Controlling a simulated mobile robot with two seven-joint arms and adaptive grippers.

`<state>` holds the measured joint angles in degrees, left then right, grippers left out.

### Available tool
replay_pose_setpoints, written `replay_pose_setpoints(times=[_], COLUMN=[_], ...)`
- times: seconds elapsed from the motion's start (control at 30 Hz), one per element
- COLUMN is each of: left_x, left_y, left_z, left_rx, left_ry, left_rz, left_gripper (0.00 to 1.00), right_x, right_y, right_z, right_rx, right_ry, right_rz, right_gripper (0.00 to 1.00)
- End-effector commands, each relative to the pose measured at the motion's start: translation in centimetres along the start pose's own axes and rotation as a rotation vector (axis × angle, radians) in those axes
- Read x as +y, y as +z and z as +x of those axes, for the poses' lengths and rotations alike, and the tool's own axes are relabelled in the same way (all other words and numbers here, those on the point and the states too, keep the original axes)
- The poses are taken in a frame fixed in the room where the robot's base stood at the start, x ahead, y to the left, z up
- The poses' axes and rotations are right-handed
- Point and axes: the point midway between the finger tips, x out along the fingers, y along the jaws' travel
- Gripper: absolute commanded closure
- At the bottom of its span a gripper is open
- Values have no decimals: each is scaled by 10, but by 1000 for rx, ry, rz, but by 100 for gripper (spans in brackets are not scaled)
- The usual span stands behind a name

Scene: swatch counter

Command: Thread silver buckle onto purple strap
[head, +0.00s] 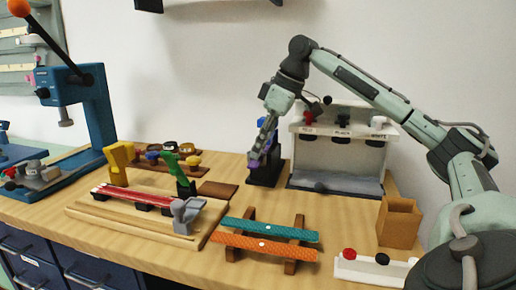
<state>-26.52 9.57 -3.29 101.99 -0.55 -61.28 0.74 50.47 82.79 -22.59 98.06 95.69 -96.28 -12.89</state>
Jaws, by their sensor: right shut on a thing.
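My right gripper (258,152) reaches down at a slant from the right arm, over a dark stand (265,178) at the back middle of the counter. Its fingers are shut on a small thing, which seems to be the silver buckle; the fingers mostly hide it. A purple patch, seemingly the purple strap (254,163), shows right at the fingertips beside the stand. Most of the strap is hidden, and I cannot tell whether the buckle is around it or only close to it. My left gripper is not in view.
A white rack (340,128) stands just right of the dark stand. Teal (268,230) and orange (265,246) straps lie on wooden rests in front. A red strap (135,194) lies on a board at left, near a grey clamp (185,214). A blue press (95,110) stands far left.

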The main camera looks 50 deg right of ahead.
Motion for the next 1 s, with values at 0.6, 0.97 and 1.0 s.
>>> replay_pose_setpoints(times=[0.6,0.97,1.0], left_x=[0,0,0], left_y=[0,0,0], left_z=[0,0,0], left_rx=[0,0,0], left_ry=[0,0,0], left_rz=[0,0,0], left_gripper=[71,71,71], right_x=[2,2,2], right_y=[2,4,4], right_z=[3,7,7], right_rx=[-7,-10,-11], right_ry=[-1,-3,-4], right_rz=[2,2,2], right_gripper=[100,100,100])
